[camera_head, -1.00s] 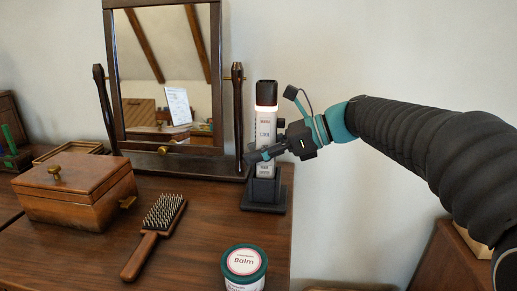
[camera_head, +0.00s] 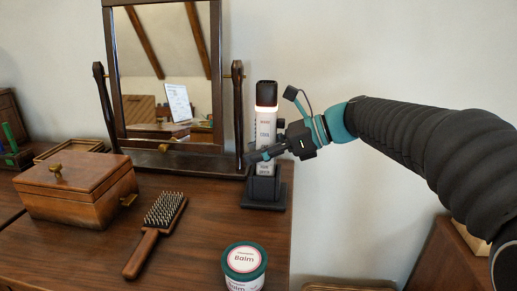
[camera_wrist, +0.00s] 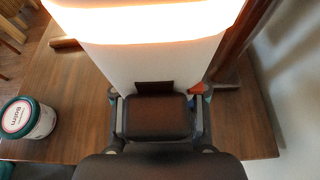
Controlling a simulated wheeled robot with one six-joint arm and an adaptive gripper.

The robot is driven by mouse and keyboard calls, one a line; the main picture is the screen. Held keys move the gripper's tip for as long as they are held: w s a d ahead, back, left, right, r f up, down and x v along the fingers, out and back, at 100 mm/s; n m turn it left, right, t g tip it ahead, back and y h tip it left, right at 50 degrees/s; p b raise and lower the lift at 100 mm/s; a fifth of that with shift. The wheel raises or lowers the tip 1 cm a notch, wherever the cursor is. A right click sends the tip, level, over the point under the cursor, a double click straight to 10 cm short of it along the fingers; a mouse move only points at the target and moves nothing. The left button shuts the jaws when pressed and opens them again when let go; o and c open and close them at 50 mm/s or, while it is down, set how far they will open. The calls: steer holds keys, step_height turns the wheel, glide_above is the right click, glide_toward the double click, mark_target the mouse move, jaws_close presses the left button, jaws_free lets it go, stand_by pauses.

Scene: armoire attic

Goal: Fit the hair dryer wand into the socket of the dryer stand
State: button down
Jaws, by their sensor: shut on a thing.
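The hair dryer wand (camera_head: 266,125) is a white printed stick with a black cap and a glowing ring near its top. It stands upright at the right of the dresser. My gripper (camera_head: 267,153) is shut on its lower body, coming from the right. The dryer stand (camera_head: 264,195) is a dark block on a square base directly below. The wand's lower end meets the stand's socket and looks to be inside it; how deep it sits I cannot tell. In the wrist view the wand (camera_wrist: 150,62) fills the upper middle, close to my gripper (camera_wrist: 157,112), and the stand is not clearly seen.
A mirror (camera_head: 168,75) on dark posts stands just left of the wand. A wooden box (camera_head: 75,190), a hairbrush (camera_head: 155,230) and a balm jar (camera_head: 244,265) are on the dresser (camera_head: 200,225). Its right edge lies close to the stand.

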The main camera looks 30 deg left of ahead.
steer(key=c, duration=0.6)
jaws_free()
steer(key=shift+o, duration=0.2)
steer(key=v, duration=1.2)
